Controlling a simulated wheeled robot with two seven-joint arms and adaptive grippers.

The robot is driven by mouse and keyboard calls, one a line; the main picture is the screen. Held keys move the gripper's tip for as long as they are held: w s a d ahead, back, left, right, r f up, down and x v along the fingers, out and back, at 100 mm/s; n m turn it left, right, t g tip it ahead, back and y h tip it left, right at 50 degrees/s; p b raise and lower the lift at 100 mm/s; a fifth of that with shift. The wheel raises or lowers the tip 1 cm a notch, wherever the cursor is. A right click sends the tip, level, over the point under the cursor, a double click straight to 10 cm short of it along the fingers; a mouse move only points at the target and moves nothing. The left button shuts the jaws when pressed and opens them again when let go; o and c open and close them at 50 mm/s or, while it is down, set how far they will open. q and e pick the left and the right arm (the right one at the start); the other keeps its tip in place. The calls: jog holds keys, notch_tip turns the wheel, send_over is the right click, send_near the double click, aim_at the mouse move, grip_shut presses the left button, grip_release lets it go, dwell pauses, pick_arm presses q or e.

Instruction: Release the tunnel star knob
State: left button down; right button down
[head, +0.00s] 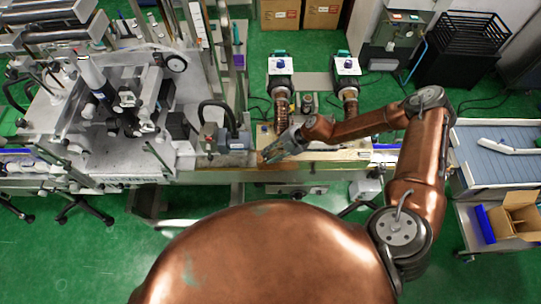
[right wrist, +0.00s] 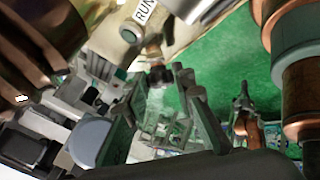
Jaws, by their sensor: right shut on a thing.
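My right gripper (head: 272,153) reaches in from the right in the head view, down to the front edge of the machine's conveyor beam. In the right wrist view its two grey fingers (right wrist: 161,100) stand a little apart, shut on a small dark knob (right wrist: 160,76), which I take for the tunnel star knob. The knob's lower side and the exact contact are partly hidden by the fingers. In the head view the knob is too small and covered to make out. My left gripper does not show in the head view.
A panel marked RUN (right wrist: 140,20) is close by in the right wrist view. The applicator machine (head: 120,110) stands left, two copper-coloured units (head: 281,95) behind my gripper. A blue-topped table (head: 495,155) and an open cardboard box (head: 517,213) are at right.

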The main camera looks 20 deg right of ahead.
jog(key=n+g+h, duration=0.2)
jog(key=n, duration=0.1)
jog(key=shift+w+a, duration=0.15)
jog(key=shift+a, duration=0.1)
jog(key=shift+n+g+h, duration=0.3)
jog(key=shift+g+h, duration=0.1)
jog(key=shift+s, duration=0.2)
jog(key=c, duration=2)
grip_release()
jog(key=shift+c, duration=0.2)
jog(key=o, duration=0.4)
jog(key=shift+w, duration=0.2)
jog(key=shift+r, duration=0.1)
jog(key=shift+w+d+r, duration=0.1)
jog(key=shift+d+r, duration=0.05)
jog(key=shift+r, duration=0.1)
jog(key=v, duration=1.1)
jog(key=shift+r, duration=0.2)
